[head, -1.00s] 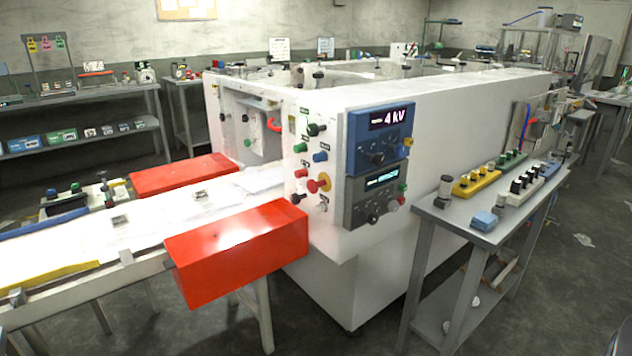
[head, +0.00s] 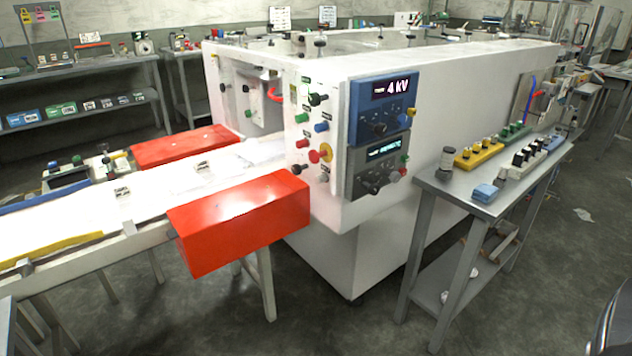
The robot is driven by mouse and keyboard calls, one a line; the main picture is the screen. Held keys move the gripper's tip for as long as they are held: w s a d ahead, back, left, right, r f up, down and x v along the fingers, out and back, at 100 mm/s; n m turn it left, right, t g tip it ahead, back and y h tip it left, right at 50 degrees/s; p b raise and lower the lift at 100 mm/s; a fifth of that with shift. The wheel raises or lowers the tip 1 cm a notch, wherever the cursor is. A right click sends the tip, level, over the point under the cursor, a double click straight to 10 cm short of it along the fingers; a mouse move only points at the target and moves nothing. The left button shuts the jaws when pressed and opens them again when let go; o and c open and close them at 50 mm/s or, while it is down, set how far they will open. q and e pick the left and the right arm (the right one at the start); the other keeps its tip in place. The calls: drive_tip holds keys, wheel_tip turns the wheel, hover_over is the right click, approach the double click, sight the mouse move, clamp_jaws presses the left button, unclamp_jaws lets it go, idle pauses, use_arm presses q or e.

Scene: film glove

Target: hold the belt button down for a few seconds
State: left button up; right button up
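The white machine (head: 450,110) stands in the middle of the head view, with a control panel on its near end. Several small buttons and knobs sit on the panel: a green button (head: 302,118), a blue button (head: 321,127), a red button (head: 303,143) and a red mushroom button on a yellow ring (head: 325,152). Their labels are too small to read, so I cannot tell which is the belt button. A white belt (head: 150,190) runs out of the machine to the left. Neither gripper shows.
A blue display unit reading 4 kV (head: 383,105) and a grey unit (head: 377,165) are beside the buttons. Red guards (head: 240,222) flank the belt. A grey side table (head: 455,184) with small parts stands at the right. Open floor (head: 345,325) lies in front.

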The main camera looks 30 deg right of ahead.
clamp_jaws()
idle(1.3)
